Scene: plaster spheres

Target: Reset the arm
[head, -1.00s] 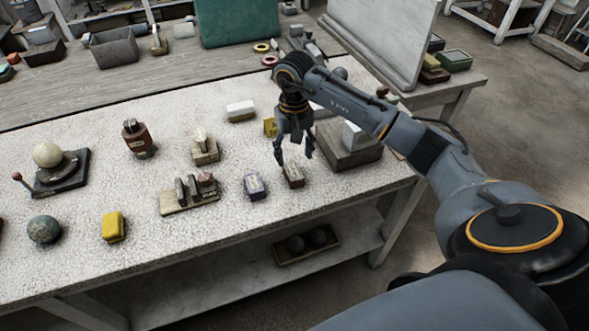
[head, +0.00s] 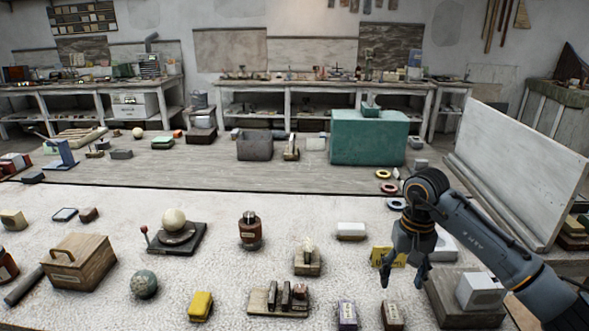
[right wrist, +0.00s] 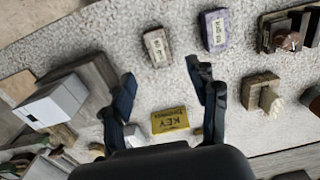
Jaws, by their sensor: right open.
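My right arm comes in from the right in the head view. Its dark gripper (head: 403,280) hangs down over the pale speckled tabletop (head: 190,270), fingers apart, with nothing between them. In the right wrist view the two open fingers (right wrist: 163,78) point toward the table, with a yellow card marked KEY (right wrist: 170,120) visible between them. A small brown labelled block (head: 392,316) is near the fingertips in the head view and also shows beyond them in the right wrist view (right wrist: 157,47). My left gripper is not in view.
A brown slab (head: 450,312) bearing a white block (head: 480,291) lies right of the gripper. A purple labelled block (head: 347,315) and a wooden holder (head: 265,301) lie to its left. A white upright panel (head: 520,170) borders the right side. Bare tabletop shows around several objects.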

